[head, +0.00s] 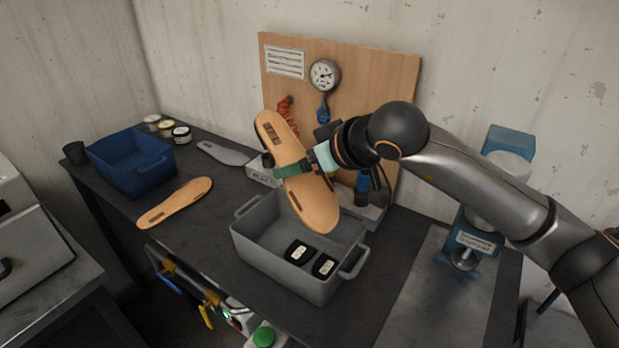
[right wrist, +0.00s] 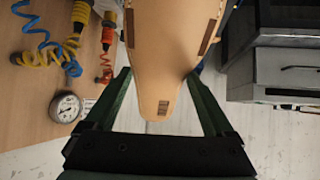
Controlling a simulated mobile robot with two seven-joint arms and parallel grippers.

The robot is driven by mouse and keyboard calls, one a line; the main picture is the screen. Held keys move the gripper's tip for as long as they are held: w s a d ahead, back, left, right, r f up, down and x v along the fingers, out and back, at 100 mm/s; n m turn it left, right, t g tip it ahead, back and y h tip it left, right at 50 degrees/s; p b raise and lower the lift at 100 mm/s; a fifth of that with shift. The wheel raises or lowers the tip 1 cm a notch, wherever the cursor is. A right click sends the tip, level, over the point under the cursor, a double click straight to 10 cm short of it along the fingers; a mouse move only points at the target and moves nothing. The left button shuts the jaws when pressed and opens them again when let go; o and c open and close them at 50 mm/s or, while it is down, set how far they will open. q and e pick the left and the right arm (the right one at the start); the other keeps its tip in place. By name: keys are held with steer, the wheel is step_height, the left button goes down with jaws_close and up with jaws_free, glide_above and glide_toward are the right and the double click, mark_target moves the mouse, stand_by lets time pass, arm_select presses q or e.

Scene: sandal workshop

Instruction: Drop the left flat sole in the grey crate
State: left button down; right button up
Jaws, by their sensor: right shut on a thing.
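A tan flat sole (head: 312,200) with a dark patch near its upper end is held tilted above the grey crate (head: 272,268). It also shows in the right wrist view (right wrist: 160,55). My right gripper (head: 287,168) is shut across the sole's middle, its green fingers on either side in the right wrist view (right wrist: 158,78). The sole's lower end hangs over the crate's opening. Two black pieces with white labels (head: 298,252) lie inside the crate. A second tan sole (head: 176,203) lies on the bench to the left. My left gripper is out of view.
A blue crate (head: 148,181) stands at the bench's left end, near several small tins (head: 181,134). A grey insole (head: 222,153) lies behind. A wooden board with a gauge (head: 324,75) stands behind the grey crate. A blue machine (head: 470,240) stands at right.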

mark_target(326, 210)
step_height(326, 210, down, 12)
steer(key=b, duration=0.5)
steer(key=shift+r, duration=0.25)
stand_by(0.4)
steer(key=o, duration=1)
steer(key=b+v, duration=0.1)
steer(key=v, duration=1)
steer(key=shift+b, duration=0.35)
steer(key=shift+v, duration=0.8)
steer(key=shift+s, duration=0.1)
